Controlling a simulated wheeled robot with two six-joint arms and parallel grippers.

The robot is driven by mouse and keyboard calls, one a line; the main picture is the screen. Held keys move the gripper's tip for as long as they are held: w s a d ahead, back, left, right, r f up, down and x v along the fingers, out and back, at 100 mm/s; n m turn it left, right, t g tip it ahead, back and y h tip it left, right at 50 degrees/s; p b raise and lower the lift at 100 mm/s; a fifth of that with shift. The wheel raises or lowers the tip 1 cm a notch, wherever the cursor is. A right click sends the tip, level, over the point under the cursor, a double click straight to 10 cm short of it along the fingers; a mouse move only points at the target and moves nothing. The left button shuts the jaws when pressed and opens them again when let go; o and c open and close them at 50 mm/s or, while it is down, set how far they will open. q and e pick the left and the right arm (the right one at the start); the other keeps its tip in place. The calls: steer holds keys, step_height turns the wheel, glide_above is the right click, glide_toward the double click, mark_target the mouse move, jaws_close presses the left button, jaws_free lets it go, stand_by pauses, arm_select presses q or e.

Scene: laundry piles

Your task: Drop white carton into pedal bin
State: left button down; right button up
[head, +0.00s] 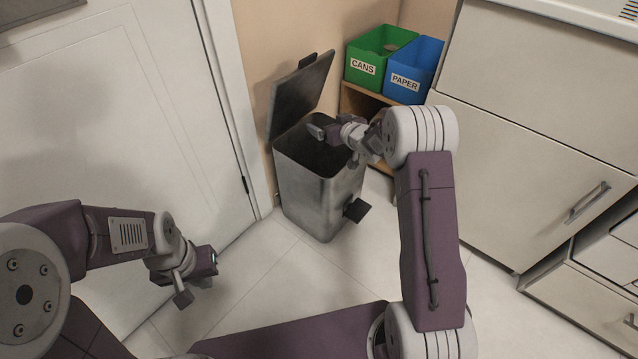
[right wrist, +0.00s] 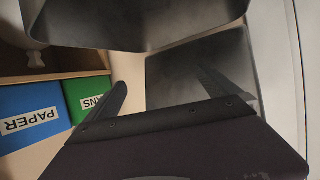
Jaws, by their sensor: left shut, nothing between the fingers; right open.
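The pedal bin (head: 322,198) is a dark grey metal bin standing on the floor in front of the wall. Its lid (head: 302,92) is raised and the dark mouth is open. My right gripper (head: 321,132) is open and empty over the bin's mouth. In the right wrist view its two fingers (right wrist: 162,84) are spread, with grey bin surfaces close around them. My left gripper (head: 194,288) is shut and empty, low near the white door, well left of the bin. I see no white carton in either view; the bin's inside is too dark to make out.
A green CANS box (head: 378,58) and a blue PAPER box (head: 414,72) stand on a wooden shelf (head: 362,101) behind the bin. White cabinets (head: 540,150) fill the right side. A white door (head: 110,120) is at left. The tiled floor (head: 280,285) before the bin is clear.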

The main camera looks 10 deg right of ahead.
steer(key=p+v, duration=0.3)
steer(key=v, duration=0.4)
steer(key=shift+s+r, duration=0.15)
steer(key=shift+s, duration=0.2)
steer(key=shift+d, duration=0.1)
